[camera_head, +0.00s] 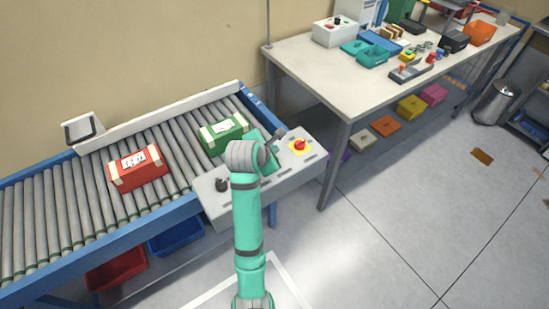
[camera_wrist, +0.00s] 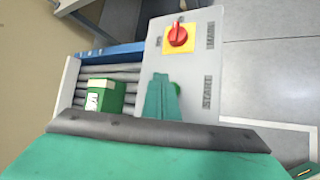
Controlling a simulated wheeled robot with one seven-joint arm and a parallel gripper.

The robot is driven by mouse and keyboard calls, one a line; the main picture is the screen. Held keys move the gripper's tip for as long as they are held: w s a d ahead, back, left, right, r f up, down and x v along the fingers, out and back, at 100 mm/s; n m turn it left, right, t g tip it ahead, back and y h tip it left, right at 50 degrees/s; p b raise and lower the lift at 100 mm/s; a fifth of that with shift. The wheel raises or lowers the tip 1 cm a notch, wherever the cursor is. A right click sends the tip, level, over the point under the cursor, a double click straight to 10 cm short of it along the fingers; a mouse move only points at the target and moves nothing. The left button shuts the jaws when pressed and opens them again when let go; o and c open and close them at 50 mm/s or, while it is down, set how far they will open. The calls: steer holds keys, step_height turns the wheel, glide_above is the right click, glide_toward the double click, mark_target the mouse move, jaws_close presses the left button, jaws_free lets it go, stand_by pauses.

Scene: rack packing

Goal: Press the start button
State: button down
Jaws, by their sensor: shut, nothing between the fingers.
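The grey control panel (camera_head: 314,163) is at the end of the roller conveyor. In the wrist view the panel (camera_wrist: 207,60) carries a START label (camera_wrist: 207,93). The green start button (camera_wrist: 179,89) shows only as a sliver at the right edge of my gripper (camera_wrist: 161,80), which hides the rest of it. My gripper is shut and empty, with its teal fingertips over the button; I cannot tell whether they touch it. In the head view my arm covers the middle of the panel and the button is hidden.
A red rotary knob on a yellow plate (camera_head: 300,146) and a dark knob (camera_head: 221,184) stand up from the panel. A red box (camera_head: 137,167) and a green box (camera_head: 222,134) sit on the conveyor (camera_head: 75,190). A table (camera_head: 310,70) with trays stands behind.

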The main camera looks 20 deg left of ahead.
steer(key=shift+f, duration=0.45)
steer(key=shift+s+a+f, duration=0.15)
steer(key=shift+a+f, duration=0.15)
steer(key=shift+d, duration=0.55)
steer(key=shift+a, duration=0.1)
steer(key=shift+a, duration=0.2)
steer(key=shift+d+f, duration=0.1)
steer(key=shift+f, duration=0.1)
stand_by(0.6)
steer(key=shift+f, duration=0.2)
